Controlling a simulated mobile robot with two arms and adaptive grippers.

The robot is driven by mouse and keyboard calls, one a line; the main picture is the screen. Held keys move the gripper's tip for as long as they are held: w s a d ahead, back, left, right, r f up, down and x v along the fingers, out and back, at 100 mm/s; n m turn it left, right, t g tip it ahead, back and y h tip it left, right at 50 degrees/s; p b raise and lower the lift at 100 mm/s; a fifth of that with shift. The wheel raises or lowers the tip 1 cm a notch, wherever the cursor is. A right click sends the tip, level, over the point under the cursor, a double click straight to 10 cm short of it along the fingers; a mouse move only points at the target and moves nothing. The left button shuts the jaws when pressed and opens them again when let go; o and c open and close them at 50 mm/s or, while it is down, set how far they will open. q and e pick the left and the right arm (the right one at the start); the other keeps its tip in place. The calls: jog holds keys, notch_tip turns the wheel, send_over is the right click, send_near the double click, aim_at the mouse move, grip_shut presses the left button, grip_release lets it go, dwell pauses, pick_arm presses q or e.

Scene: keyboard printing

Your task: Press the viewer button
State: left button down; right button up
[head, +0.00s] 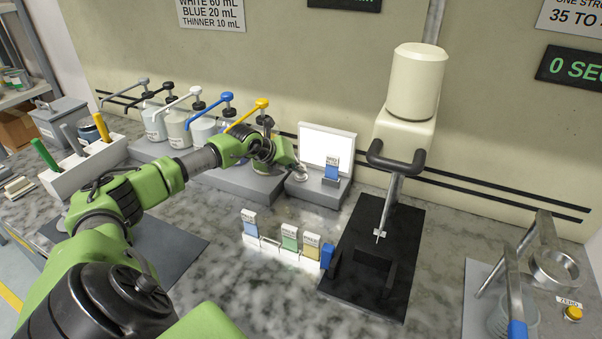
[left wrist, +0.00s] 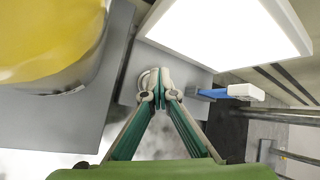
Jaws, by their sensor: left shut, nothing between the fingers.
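The viewer (head: 326,147) is a lit white panel on a grey base (head: 318,192), behind the middle of the counter. A blue sample card (head: 331,171) with a white top stands in front of the panel. My left gripper (head: 298,171) is shut and empty at the left part of the base. In the left wrist view, the closed fingertips (left wrist: 161,80) lie over the grey base, below the bright panel (left wrist: 222,30). A round metallic rim (left wrist: 146,82) shows beside the fingertips, mostly hidden by them; it looks like the button. Whether they touch it I cannot tell. The blue card (left wrist: 212,93) is to their right.
Pump containers with coloured levers (head: 248,114) stand left of the viewer, close to my arm. A rack of cards (head: 285,250) lies in front. A press on a black base (head: 345,290) stands to the right. A yellow button labelled ZERO (head: 573,313) is far right.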

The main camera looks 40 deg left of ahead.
aim_at(299, 175)
pick_arm(q)
jog(key=shift+r+p, duration=1.75)
jog(key=shift+r, duration=1.2)
